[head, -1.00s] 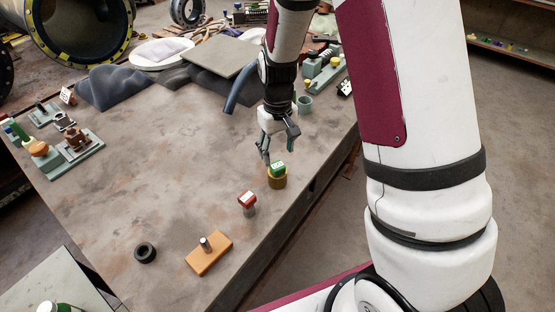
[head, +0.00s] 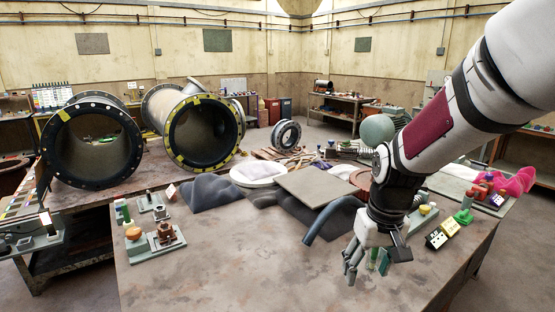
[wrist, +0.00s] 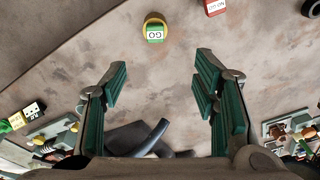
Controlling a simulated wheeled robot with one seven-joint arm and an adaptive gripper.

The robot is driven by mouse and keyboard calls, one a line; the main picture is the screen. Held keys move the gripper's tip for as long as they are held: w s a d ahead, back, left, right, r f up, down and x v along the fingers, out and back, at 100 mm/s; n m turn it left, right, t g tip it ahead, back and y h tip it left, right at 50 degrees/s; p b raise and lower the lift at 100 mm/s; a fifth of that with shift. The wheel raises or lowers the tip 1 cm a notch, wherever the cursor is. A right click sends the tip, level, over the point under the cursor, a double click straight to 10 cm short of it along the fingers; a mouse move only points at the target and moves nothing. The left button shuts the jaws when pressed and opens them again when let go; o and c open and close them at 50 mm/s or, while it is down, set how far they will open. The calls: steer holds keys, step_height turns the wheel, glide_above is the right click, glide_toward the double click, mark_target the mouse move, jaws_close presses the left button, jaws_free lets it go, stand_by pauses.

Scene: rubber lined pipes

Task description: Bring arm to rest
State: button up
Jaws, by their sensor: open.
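My gripper (head: 366,264) is open and empty above the right part of the workbench (head: 220,270) in the head view. In the wrist view its two green-padded fingers (wrist: 160,98) stand wide apart with bare bench top between them. A green block marked GO (wrist: 155,33) sits in a yellow-brown round holder (wrist: 154,21) beyond the fingertips, apart from them. A red block marked NO (wrist: 215,6) is at the top edge of the wrist view. Neither block shows in the head view now.
A bent blue-grey hose (head: 333,220), a flat grey plate (head: 315,186) and dark crumpled sheets (head: 212,192) lie behind the gripper. Fixtures (head: 157,243) stand at the left, and black-and-yellow blocks (head: 443,233) at the right. Large flanged pipes (head: 203,132) stand behind. The bench's front middle is clear.

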steer(key=s+r+t, duration=0.2)
steer(key=s+r, duration=0.4)
steer(key=s, duration=0.3)
steer(key=s+r+m+t, duration=0.1)
steer(key=s+r+t, duration=0.1)
steer(key=s+r, duration=0.5)
steer(key=shift+s+d+r, duration=0.15)
steer(key=shift+s+r, duration=0.1)
steer(key=shift+s, duration=0.95)
